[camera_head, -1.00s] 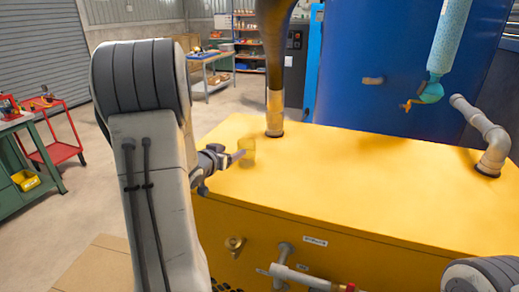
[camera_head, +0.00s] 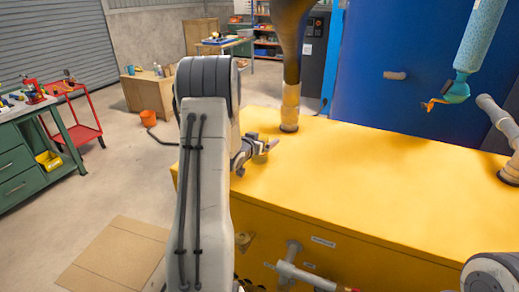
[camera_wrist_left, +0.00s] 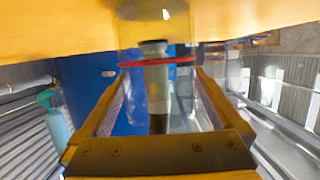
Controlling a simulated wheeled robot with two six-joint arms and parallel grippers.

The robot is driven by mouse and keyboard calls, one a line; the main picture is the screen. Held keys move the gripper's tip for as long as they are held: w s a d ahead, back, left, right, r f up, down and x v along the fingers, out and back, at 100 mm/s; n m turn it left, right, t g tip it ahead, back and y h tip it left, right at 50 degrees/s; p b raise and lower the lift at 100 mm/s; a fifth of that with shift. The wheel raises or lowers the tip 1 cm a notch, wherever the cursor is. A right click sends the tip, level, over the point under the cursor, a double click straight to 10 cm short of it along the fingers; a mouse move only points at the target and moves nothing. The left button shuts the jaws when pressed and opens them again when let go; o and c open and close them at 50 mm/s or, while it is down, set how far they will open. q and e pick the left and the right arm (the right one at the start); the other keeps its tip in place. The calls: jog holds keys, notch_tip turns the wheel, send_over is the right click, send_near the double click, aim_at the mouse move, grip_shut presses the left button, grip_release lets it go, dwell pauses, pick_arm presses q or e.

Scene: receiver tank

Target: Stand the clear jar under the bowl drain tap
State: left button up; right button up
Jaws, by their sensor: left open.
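The clear jar (camera_head: 261,158) is faint against the yellow top in the head view, near its left edge, and is partly hidden by my left gripper (camera_head: 268,147). The gripper is open, with its fingers at the jar. In the left wrist view the open fingers (camera_wrist_left: 155,85) reach forward, and see-through walls show around and between them. I cannot tell whether they touch the jar. A teal tap (camera_head: 455,93) with an orange handle hangs from a speckled teal pipe at the upper right, well away from the jar. My right gripper is out of view.
The yellow cabinet top (camera_head: 370,165) is broad and mostly clear. A pipe (camera_head: 290,105) rises behind the jar, and a grey elbow pipe (camera_head: 500,125) stands at the right. A blue tank (camera_head: 400,100) stands behind. Valves and pipework (camera_head: 300,272) jut from the cabinet front.

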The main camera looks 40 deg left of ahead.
pick_arm(q)
jog(key=shift+w, duration=0.1)
jog(key=shift+c, duration=0.3)
jog(key=c, duration=1)
jog(key=shift+c, duration=1.3)
